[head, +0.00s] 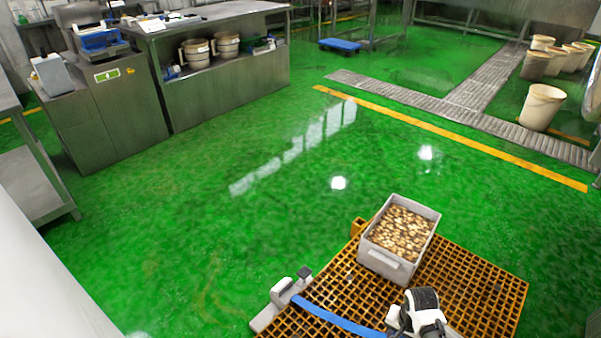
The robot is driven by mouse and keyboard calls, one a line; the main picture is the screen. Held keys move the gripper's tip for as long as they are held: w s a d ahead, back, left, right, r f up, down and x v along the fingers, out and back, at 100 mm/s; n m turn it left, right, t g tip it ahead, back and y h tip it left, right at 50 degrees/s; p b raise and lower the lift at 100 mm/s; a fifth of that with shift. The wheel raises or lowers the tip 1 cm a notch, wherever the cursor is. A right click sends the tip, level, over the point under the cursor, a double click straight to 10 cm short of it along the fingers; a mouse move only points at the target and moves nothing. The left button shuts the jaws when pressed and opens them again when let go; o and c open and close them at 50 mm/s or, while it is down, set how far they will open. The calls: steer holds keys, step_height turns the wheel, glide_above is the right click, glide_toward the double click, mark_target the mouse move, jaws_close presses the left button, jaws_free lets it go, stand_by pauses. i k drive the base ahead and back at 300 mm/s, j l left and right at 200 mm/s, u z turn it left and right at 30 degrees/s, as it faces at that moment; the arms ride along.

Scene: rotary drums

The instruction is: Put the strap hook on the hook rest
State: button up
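A blue strap (335,317) runs across the orange grate platform from a light grey fitting (281,292) at its left edge toward the bottom of the view. The fitting has a small dark block at its upper end. I cannot tell whether this fitting is the hook rest or another strap mount. The strap hook cannot be made out. A white and black part (420,308), seemingly the end of my arm, is over the platform at the bottom right, close to the strap's right end. My gripper's fingers cannot be made out there, nor whether they hold anything.
A grey crate (389,264) full of small brown-and-cream pieces stands at the back of the orange grate platform (490,290). The green floor (200,215) beyond is open. Steel counters (228,75) stand at the upper left, pale buckets (541,107) at the upper right.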

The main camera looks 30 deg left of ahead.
mark_target(272, 314)
steer(key=i+j, duration=0.15)
steer(key=j, duration=0.25)
steer(key=i+j, duration=0.15)
steer(key=j, duration=0.3)
steer(key=i+j, duration=0.1)
steer(key=j, duration=0.3)
